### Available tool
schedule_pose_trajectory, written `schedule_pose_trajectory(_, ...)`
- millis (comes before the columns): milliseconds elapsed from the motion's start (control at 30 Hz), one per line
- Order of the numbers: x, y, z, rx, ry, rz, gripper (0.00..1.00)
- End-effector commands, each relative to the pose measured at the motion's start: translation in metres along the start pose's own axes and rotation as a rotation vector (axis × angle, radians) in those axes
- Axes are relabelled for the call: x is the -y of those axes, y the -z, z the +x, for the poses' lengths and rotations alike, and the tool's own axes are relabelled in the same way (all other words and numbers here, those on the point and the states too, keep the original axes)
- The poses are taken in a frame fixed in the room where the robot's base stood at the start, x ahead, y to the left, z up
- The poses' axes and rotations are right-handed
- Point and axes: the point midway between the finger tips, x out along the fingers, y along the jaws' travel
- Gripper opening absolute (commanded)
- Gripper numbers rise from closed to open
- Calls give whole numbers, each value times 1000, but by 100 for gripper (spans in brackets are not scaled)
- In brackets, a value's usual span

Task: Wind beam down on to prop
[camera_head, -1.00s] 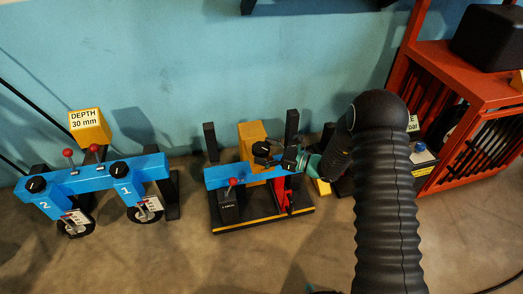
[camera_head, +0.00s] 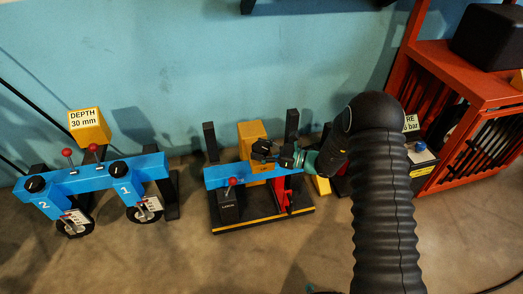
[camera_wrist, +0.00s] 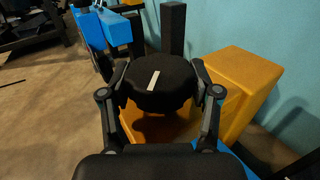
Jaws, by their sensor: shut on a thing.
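My gripper (camera_wrist: 163,90) is shut around a round black knob (camera_wrist: 155,72) with a white line on its top, one finger on each side. In the head view my gripper (camera_head: 277,158) reaches in from the right to this knob, at the blue beam (camera_head: 215,175) of the middle stand. A yellow block (camera_head: 251,131) is behind the beam; it also shows in the wrist view (camera_wrist: 240,85). A red upright part (camera_head: 280,193) stands under the beam's right end. I cannot tell whether the beam touches it.
A red rack (camera_head: 455,90) and a blue-buttoned box (camera_head: 422,155) are at right.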

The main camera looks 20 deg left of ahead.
Motion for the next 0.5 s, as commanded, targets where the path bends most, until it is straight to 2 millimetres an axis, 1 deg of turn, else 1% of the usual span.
schedule_pose_trajectory(33,3,1,1,2,-28,-6,27)
schedule_pose_trajectory(233,2,0,1,2,-140,-6,27)
schedule_pose_trajectory(500,2,-2,0,0,-165,-3,27)
